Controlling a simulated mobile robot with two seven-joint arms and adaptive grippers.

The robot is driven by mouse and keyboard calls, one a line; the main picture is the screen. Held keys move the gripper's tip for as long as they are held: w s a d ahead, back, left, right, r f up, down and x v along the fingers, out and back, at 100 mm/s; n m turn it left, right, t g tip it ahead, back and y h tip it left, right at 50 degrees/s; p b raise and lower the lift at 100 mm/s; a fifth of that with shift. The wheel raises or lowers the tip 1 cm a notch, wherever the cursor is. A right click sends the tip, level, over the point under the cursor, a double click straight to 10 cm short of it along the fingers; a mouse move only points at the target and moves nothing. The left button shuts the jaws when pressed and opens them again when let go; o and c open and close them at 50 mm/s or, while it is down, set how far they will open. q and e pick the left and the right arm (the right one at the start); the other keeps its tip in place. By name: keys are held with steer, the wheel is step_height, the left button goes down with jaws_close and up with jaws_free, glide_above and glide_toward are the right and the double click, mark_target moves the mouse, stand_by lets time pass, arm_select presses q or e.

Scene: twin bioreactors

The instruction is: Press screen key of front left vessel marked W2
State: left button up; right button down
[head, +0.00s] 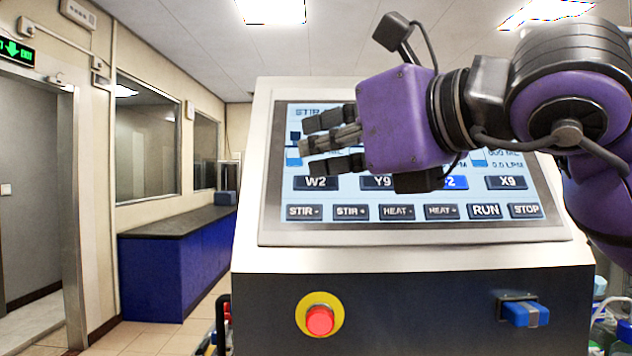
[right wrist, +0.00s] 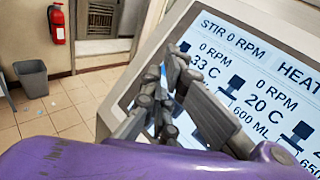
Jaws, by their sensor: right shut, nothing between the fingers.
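The W2 key (head: 316,183) is a dark key at the left of the upper key row on the tilted touch screen (head: 410,226). My right gripper (head: 308,145) is shut and empty, in front of the screen's left part, its fingers pointing left. Its fingertips appear just above the W2 key; I cannot tell whether they touch the screen. The gripper hides most of the vessel readouts and part of the Y9 key (head: 378,182). A blue-lit key (head: 456,182) ending in 2 is partly hidden. The right wrist view shows the fingers (right wrist: 165,100) beside the screen (right wrist: 250,60). My left gripper is not in view.
The X9 key (head: 507,182) is at the row's right. Below lie STIR, HEAT, RUN (head: 486,211) and STOP (head: 524,211) keys. A red emergency button (head: 320,320) and a blue connector (head: 525,313) are on the console front. Open floor lies left.

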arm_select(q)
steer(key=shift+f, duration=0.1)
arm_select(e)
steer(key=shift+f, duration=0.1)
stand_by(0.6)
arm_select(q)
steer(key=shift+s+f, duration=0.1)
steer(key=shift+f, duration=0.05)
arm_select(e)
steer(key=shift+w+f, duration=0.15)
steer(key=shift+w, duration=0.25)
arm_select(q)
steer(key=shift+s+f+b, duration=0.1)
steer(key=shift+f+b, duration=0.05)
steer(key=shift+b, duration=0.15)
arm_select(e)
steer(key=shift+w+f, duration=0.2)
steer(key=shift+w, duration=0.1)
stand_by(0.5)
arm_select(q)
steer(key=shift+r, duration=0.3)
arm_select(e)
steer(key=shift+s+r, duration=0.45)
steer(key=shift+s, duration=0.25)
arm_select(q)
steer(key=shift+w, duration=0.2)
